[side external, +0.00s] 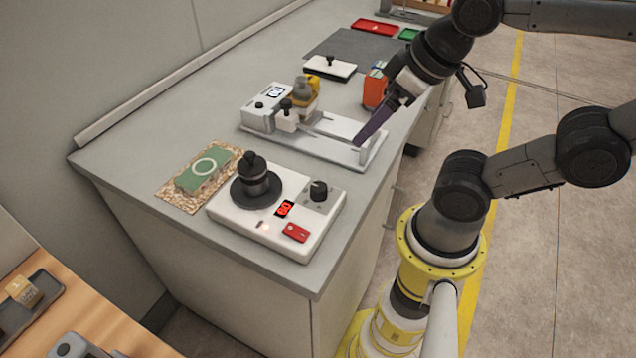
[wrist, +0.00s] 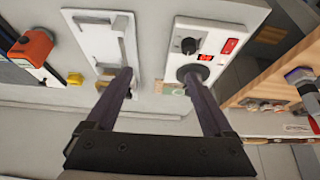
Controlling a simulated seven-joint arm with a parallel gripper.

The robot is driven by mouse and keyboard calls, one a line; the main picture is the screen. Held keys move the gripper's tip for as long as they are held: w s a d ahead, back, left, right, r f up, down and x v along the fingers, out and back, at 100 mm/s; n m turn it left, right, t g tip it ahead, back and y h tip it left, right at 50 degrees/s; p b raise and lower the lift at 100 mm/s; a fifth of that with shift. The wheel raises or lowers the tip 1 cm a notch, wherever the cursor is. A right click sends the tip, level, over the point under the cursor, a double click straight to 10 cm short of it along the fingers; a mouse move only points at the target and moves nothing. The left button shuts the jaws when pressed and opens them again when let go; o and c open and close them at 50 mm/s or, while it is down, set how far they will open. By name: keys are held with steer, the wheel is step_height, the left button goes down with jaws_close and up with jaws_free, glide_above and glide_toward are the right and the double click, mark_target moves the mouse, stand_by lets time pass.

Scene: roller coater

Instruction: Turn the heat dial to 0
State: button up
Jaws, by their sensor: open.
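The heat dial (side external: 318,190) is a black knob on a white hot-plate unit (side external: 262,240) near the front of the counter. It also shows in the wrist view (wrist: 188,46). A red display (side external: 284,208) beside it appears to read 60, and a red rocker switch (side external: 296,232) sits below. A dark round plate with a black-knobbed pot (side external: 256,180) is on the unit's left. My gripper (side external: 372,132) is open and empty, above the white coater tray and well apart from the dial. In the wrist view its two purple fingers (wrist: 162,78) are spread wide.
The white coater (side external: 330,148) with a long tray stands behind the hot plate. An orange box (side external: 375,90) is beyond it. A green block (side external: 208,166) lies on a speckled mat at left. A black-handled white plate (side external: 328,68) and red tray (side external: 375,27) are farther back.

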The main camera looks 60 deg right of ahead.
steer(key=shift+s, duration=0.1)
steer(key=shift+c, duration=0.8)
steer(key=m+g, duration=0.1)
steer(key=g, duration=0.5)
glide_above(319, 186)
step_height(319, 186, down, 12)
steer(key=shift+f, duration=0.15)
jaws_close()
